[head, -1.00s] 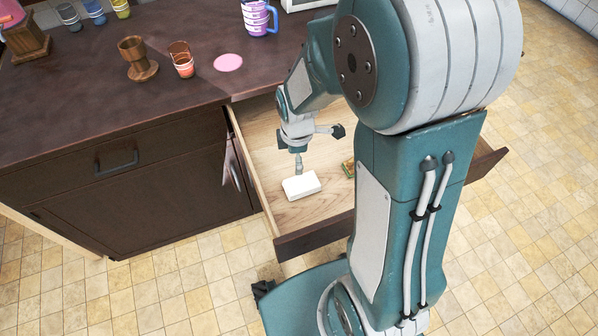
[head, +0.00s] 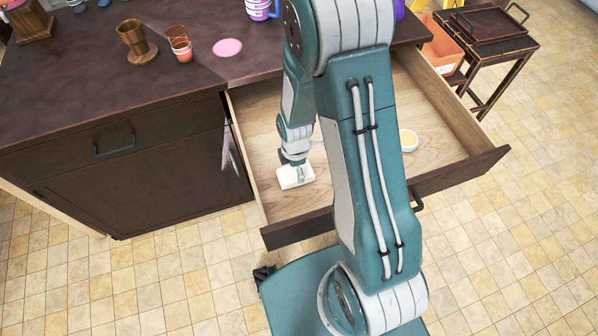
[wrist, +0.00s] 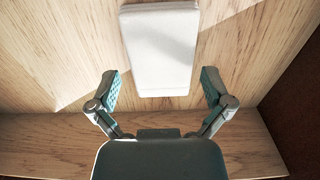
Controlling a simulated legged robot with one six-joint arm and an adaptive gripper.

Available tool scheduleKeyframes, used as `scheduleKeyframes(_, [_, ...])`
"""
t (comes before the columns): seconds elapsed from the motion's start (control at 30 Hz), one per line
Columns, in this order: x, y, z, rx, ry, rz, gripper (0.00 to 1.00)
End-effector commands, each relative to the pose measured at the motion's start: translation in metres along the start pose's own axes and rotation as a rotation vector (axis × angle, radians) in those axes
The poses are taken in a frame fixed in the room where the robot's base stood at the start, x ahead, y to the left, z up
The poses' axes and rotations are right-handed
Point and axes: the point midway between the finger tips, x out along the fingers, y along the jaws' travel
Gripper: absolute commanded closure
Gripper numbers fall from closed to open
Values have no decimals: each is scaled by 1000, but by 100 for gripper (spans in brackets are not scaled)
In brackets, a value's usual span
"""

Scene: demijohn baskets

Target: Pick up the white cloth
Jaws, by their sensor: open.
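The white cloth (head: 295,178) is a folded, flat rectangular block on the wooden bottom of the open drawer, toward its left side. It also shows in the wrist view (wrist: 160,50), at the top centre, with a soft shadow on it. My gripper (head: 297,168) is low over the cloth in the head view and hides part of it. In the wrist view my gripper (wrist: 163,90) is open, with one finger on each side of the cloth's near end. A strip of drawer bottom shows between each finger and the cloth.
The open drawer (head: 440,180) has raised walls around the cloth. A small round white dish (head: 408,140) lies to the right in it. A wooden goblet (head: 135,40), an orange cup (head: 181,45) and a pink disc (head: 227,47) are on the dark counter (head: 80,95).

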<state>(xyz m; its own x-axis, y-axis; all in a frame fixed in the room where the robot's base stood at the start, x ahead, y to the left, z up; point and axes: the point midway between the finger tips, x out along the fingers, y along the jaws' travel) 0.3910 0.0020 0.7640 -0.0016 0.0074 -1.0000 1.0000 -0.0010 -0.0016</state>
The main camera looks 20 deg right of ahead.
Motion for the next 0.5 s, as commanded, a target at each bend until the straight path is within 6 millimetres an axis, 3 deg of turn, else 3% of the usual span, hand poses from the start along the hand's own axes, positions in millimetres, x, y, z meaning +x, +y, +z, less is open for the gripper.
scheduleKeyframes(0.13, [17,0,-3,-1,-2,-1,0])
scheduleKeyframes(0.43, [21,0,0,0,2,1,0])
scheduleKeyframes(0.5, [21,0,1,0,3,1,31])
